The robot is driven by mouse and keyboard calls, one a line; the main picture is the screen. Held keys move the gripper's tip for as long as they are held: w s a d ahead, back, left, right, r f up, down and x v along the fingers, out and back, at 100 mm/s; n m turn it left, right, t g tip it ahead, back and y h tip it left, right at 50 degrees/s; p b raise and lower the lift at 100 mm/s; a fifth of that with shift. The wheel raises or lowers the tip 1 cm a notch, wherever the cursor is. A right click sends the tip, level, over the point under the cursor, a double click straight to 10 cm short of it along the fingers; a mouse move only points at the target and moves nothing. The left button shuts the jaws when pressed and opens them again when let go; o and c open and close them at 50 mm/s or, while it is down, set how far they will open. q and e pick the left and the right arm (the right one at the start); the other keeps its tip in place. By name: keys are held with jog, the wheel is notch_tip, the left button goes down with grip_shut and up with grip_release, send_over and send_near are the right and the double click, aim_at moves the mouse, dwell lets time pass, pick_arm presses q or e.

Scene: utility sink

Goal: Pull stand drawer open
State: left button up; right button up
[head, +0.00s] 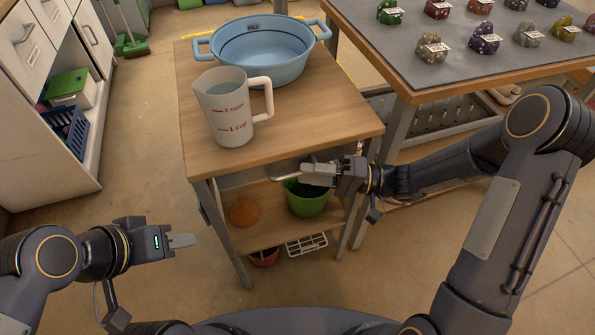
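The wooden stand (300,125) is in the middle of the head view. Below the front edge of its top, a pale bar-like handle (283,178) shows; the drawer front is mostly hidden under the top and behind my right gripper. The drawer looks closed or nearly so. My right gripper (311,173) is at the handle, its pale fingers overlapping the bar's right part. I cannot tell whether the fingers are closed around it. My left gripper (190,240) is low at the left, away from the stand, with its fingers together and empty.
A measuring jug (228,110) and a blue basin (264,55) stand on the top. The lower shelf holds a green bucket (310,200) and an orange funnel (243,211). A table with rocks (440,85) is at right, white cabinets (30,45) at left.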

aim_at(297, 171)
jog(key=shift+w+a+r, duration=0.1)
jog(key=shift+a, duration=1.6)
grip_shut()
